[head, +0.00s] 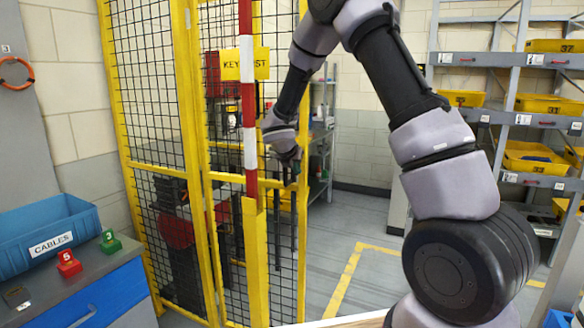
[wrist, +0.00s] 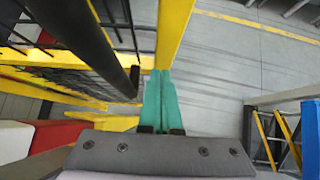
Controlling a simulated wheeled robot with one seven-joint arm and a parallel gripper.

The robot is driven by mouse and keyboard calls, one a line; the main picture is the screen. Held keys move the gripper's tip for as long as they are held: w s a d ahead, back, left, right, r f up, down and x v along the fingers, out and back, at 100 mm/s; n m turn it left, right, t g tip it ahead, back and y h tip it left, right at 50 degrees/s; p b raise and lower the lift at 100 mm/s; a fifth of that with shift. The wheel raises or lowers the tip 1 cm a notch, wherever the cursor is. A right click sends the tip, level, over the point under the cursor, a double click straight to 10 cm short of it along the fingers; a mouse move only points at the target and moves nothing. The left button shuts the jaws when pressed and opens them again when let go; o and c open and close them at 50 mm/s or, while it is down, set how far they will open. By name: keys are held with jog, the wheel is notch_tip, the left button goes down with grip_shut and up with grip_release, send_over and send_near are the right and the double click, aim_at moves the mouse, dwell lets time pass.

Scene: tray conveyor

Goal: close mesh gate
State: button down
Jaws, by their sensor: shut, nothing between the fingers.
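The mesh gate, a yellow frame with black wire mesh, stands upright left of centre in the head view; its right-hand upright (head: 301,225) is beside my gripper (head: 291,178). Dark vertical bars (head: 275,235) show at the mesh near it. In the wrist view the green fingers of my gripper (wrist: 161,78) are together and empty, in line with a yellow upright (wrist: 174,35). A dark bar (wrist: 80,35) runs left of them. I cannot tell whether the fingers touch the upright, or whether the gate is latched.
A blue cables bin (head: 40,235) sits on a bench at left. Shelves with yellow bins (head: 535,157) stand at right. Grey floor (head: 345,215) right of the gate is clear.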

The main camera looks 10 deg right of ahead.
jog(key=shift+w+d, duration=0.45)
jog(key=shift+w, duration=0.35)
jog(key=shift+w, duration=0.1)
